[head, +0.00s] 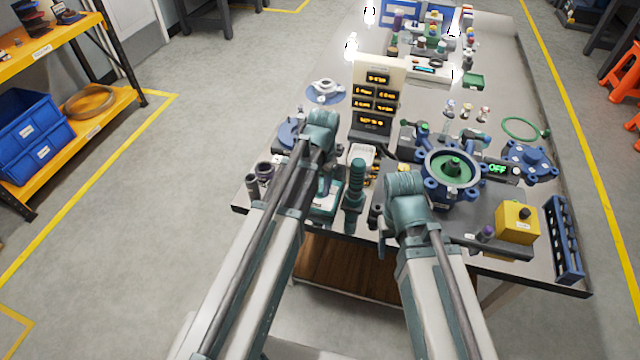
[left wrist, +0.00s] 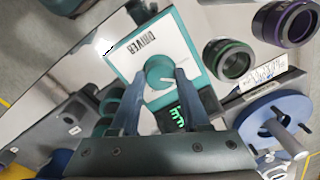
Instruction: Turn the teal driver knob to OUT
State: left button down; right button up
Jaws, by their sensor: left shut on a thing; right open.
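The driver box (left wrist: 172,38) is teal with a white top face lettered DRIVER, seen in the left wrist view. Its round teal knob (left wrist: 160,72) has a white pointer line that points to the right in that picture. My left gripper (left wrist: 158,82) is shut on the knob, with one finger on each side of it. A small display (left wrist: 178,116) with green characters sits beside the knob, partly hidden by a finger. In the head view the box (head: 325,208) is near the table's front left, below my left wrist. My right arm's wrist (head: 405,195) hangs near the front middle; its fingertips are hard to make out.
A teal ribbed upright cylinder (head: 356,190) stands just right of the box. A blue round fixture (head: 450,170), a yellow box (head: 516,222) and a blue rack (head: 564,240) stand farther right. A panel with orange readouts (head: 378,95) rises behind. Dark and purple rings (left wrist: 285,22) lie near the box.

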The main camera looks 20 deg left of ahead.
pick_arm(q)
jog(key=n, duration=0.5)
jog(key=shift+n, duration=0.4)
dwell(0.4)
jog(key=shift+c, duration=1.9)
grip_release()
jog(key=shift+r, duration=0.15)
notch_tip(320, 180, up, 14)
jog(key=p, duration=1.3)
jog(key=shift+d+f+p, duration=0.25)
jog(key=shift+d+p, duration=0.1)
jog(key=shift+p, duration=0.05)
